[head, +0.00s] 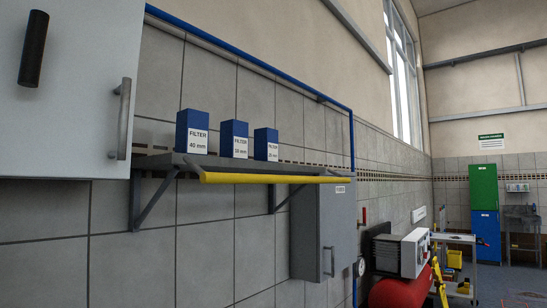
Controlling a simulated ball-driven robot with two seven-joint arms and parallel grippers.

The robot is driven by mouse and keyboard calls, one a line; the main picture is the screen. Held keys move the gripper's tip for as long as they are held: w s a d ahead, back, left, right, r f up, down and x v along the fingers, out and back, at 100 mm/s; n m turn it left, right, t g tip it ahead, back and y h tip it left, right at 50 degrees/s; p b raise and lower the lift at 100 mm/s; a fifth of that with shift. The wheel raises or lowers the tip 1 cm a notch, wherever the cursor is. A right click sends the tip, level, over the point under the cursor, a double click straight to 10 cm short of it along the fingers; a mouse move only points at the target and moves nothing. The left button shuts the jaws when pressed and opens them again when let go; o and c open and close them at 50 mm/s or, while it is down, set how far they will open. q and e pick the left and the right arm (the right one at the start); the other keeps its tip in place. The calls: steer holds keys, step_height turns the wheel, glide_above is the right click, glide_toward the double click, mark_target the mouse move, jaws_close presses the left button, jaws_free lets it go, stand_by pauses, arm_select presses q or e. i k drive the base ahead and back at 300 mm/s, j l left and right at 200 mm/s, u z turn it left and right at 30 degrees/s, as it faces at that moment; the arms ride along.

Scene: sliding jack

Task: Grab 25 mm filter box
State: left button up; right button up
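Three blue boxes with white filter labels stand upright in a row on a grey wall shelf (160,161). The nearest and largest box (192,122) reads "FILTER 40 mm". The middle box (234,132) and the farthest box (266,137) have smaller labels whose sizes I cannot read for sure, so I cannot tell which is the 25 mm filter box. The boxes stand apart with small gaps. Neither of my grippers is in view.
A yellow rail (270,179) runs along the shelf's front edge. A white cabinet (70,100) with handles is at the near left. A grey wall box (322,230) hangs below the shelf's far end. A red tank (400,292) stands at the lower right.

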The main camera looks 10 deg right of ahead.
mark_target(266, 139)
steer(key=i+l+z, duration=0.85)
steer(key=i+z, duration=0.25)
steer(key=i+l+z, duration=0.25)
steer(key=i, duration=0.25)
steer(key=i+z, duration=0.3)
steer(key=i, duration=0.15)
steer(key=i+u, duration=0.45)
steer(key=i+l+u, duration=0.25)
steer(key=i+u, duration=0.2)
